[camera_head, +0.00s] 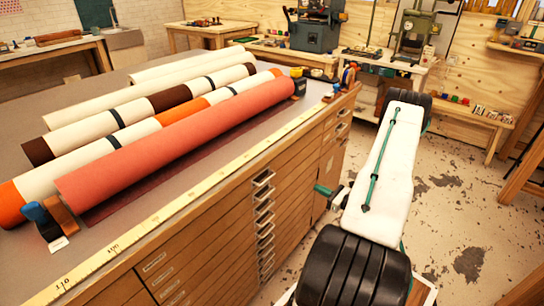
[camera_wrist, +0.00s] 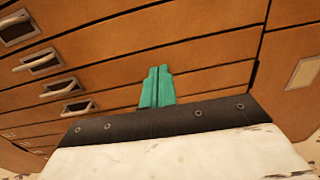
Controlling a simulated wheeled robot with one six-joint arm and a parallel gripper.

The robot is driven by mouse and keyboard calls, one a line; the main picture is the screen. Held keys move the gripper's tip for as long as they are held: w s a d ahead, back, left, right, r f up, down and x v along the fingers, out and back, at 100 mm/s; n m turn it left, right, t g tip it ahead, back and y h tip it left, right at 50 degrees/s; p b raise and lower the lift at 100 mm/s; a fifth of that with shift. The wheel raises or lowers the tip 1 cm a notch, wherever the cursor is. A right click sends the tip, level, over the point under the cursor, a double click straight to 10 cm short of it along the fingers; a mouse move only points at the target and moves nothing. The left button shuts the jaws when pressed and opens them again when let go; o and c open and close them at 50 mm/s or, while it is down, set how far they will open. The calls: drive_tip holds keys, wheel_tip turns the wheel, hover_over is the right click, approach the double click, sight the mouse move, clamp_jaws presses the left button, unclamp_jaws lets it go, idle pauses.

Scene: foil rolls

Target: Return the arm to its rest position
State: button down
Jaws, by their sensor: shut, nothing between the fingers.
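My arm, with its white link and black ribbed joints, shows at the right of the head view, beside the wooden drawer cabinet (camera_head: 240,215). My gripper (camera_head: 322,189) has green fingers and points at the cabinet's front, below the top edge. In the wrist view the two green fingers (camera_wrist: 157,88) lie together, shut with nothing between them. Behind them are the drawer fronts (camera_wrist: 205,55). I cannot tell the exact gap from fingertips to drawers.
On the cabinet top lie several long rolls, the nearest a salmon-red roll (camera_head: 180,140). A yellow measuring strip (camera_head: 180,205) runs along the front edge. Metal drawer handles (camera_wrist: 38,62) stick out. A workbench with machines (camera_head: 410,35) stands behind. Worn floor (camera_head: 450,190) is open at the right.

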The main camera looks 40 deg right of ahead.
drive_tip(key=s+a+n+g+y, duration=0.1)
drive_tip(key=a+n+g+y, duration=0.15)
drive_tip(key=a+y, duration=0.35)
drive_tip(key=s+a+r+n+g+y, duration=0.1)
drive_tip(key=a+r+n+g+y, duration=0.3)
drive_tip(key=a+r+n+g, duration=1.4)
drive_tip(key=s+a+r+n+t+h, duration=0.2)
drive_tip(key=s+a+r+n+h, duration=0.4)
drive_tip(key=a+r, duration=0.4)
drive_tip(key=s+a+r+n+t+h, duration=0.2)
drive_tip(key=s+a+r+n+h, duration=0.3)
drive_tip(key=r, duration=0.9)
drive_tip(key=s+a+n, duration=0.1)
drive_tip(key=a+n, duration=0.2)
drive_tip(key=a, duration=0.2)
drive_tip(key=shift+s+r+h, duration=0.2)
drive_tip(key=shift+s+h, duration=0.15)
drive_tip(key=shift+h, duration=0.05)
drive_tip(key=shift+a, duration=0.1)
